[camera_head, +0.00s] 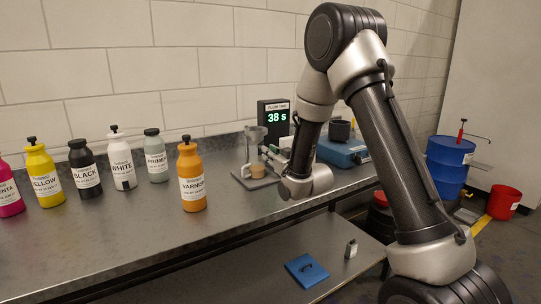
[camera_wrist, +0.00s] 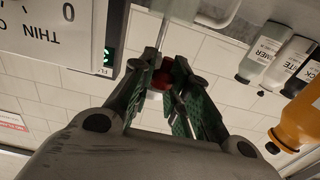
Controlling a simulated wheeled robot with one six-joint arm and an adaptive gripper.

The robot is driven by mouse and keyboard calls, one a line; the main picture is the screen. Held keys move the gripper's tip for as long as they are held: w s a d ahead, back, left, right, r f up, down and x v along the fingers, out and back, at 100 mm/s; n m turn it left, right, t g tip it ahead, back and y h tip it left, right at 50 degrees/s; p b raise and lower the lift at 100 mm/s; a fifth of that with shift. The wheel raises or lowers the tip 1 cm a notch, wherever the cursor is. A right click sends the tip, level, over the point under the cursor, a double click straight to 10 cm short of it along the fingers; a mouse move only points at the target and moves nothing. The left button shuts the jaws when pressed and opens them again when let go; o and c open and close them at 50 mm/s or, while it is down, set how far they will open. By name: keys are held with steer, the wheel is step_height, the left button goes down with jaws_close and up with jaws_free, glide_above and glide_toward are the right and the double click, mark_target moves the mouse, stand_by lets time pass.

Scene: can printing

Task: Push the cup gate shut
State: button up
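The flow cup (camera_head: 256,133) stands upright on a small stand at the back of the steel bench, with a tan beaker (camera_head: 257,170) below it. My gripper (camera_head: 268,155) is just right of the stand at about the height of the cup's underside, partly hidden by my own wrist. In the wrist view, which is upside down, the green-padded fingers (camera_wrist: 166,75) are apart, with a small red part (camera_wrist: 161,79) and a thin metal rod (camera_wrist: 163,35) showing between or just beyond their tips. I cannot tell whether they touch it. The gate itself is not clearly visible.
A timer (camera_head: 276,118) reading 38 s stands behind the cup. Several ink bottles, including the orange varnish (camera_head: 191,178), stand to the left. A blue device (camera_head: 343,150) is to the right. The bench front between is clear. A blue lid (camera_head: 306,270) lies on the lower shelf.

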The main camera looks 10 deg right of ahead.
jaws_close()
steer(key=shift+x, duration=1.55)
steer(key=o, duration=0.7)
jaws_free()
steer(key=shift+w, duration=0.1)
steer(key=shift+o, duration=0.2)
steer(key=v, duration=1.2)
steer(key=shift+r, duration=0.1)
